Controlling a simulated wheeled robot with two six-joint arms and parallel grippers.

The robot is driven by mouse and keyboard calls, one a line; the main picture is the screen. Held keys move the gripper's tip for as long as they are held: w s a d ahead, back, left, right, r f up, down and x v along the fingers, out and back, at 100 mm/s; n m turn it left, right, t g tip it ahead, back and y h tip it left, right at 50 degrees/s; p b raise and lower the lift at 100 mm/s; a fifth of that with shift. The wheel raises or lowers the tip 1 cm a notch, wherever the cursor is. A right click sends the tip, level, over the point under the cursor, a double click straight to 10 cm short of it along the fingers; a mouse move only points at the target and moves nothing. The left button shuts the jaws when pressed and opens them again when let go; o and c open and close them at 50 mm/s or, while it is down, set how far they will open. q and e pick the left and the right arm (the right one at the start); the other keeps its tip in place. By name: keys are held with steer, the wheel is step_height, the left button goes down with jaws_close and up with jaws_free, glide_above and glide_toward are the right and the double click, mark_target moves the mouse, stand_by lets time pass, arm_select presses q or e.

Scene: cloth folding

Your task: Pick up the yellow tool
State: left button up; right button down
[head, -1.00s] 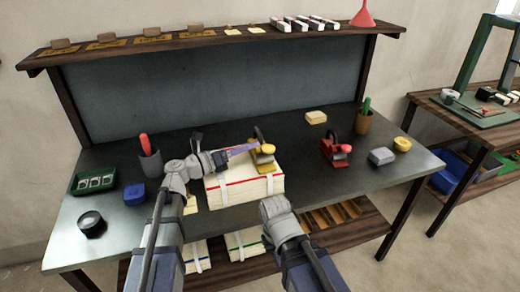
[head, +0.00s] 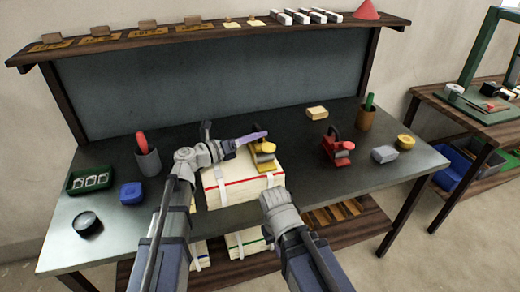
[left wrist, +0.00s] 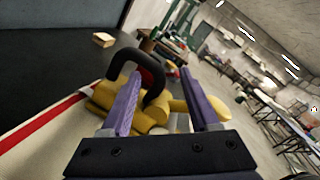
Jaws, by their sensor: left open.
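The yellow tool (head: 262,151) with a dark curved handle sits on top of a stack of cream sheets (head: 240,180) bound with white straps. In the left wrist view the yellow tool (left wrist: 125,108) lies just beyond and partly between the purple fingers, its black handle arching up near the left finger. My left gripper (head: 252,137) is open, with its fingertips close beside the tool's handle. It also shows in the left wrist view (left wrist: 160,90). I cannot tell whether a finger touches the handle. My right arm (head: 280,212) is at the front, its fingers not visible.
A red tool (head: 337,148) of similar shape stands to the right. A cup with a red item (head: 147,158), a blue box (head: 132,193) and a green tray (head: 91,180) are at left. A grey block (head: 384,154) and a yellow roll (head: 406,142) are at right.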

arm_select(q)
steer(key=x, duration=0.3)
steer(key=f+x, duration=0.1)
steer(key=x, duration=0.1)
steer(key=shift+d+b, duration=0.15)
steer(key=shift+b, duration=0.25)
steer(key=shift+r, duration=0.1)
jaws_close()
steer(key=shift+s, duration=0.1)
stand_by(0.8)
